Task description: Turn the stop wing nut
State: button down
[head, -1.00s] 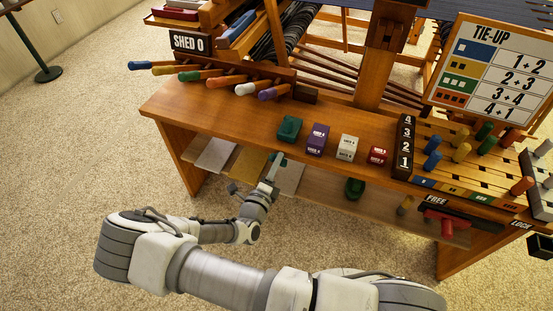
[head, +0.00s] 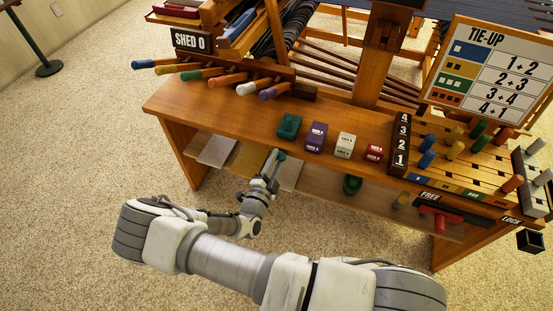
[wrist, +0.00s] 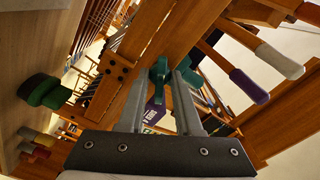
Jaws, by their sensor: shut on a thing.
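The wing nut, a dark green winged piece (wrist: 159,72), shows between the fingertips in the wrist view. A small green tip (head: 281,156) shows at my gripper's end in the head view, just below the bench's front edge. My gripper (wrist: 164,80) is shut on the green wing nut, with one grey finger on each side of it. In the head view my gripper (head: 272,166) reaches up to the bench from below. The fingers hide part of the nut, and its exact turn angle cannot be told.
The wooden bench (head: 210,104) carries green, purple, white and red blocks. Coloured handles (head: 200,77) stick out at left. Under the bench are a green knob (head: 352,185) and a red handle (head: 440,215) by the FREE sign. Carpet in front is open.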

jog(key=shift+a+n, duration=0.1)
jog(key=shift+n, duration=0.3)
jog(key=c, duration=0.9)
grip_release()
jog(key=p+v, duration=0.2)
jog(key=v, duration=1.5)
jog(key=shift+s, duration=0.25)
jog(key=shift+w+r, duration=0.1)
jog(key=shift+r, duration=0.05)
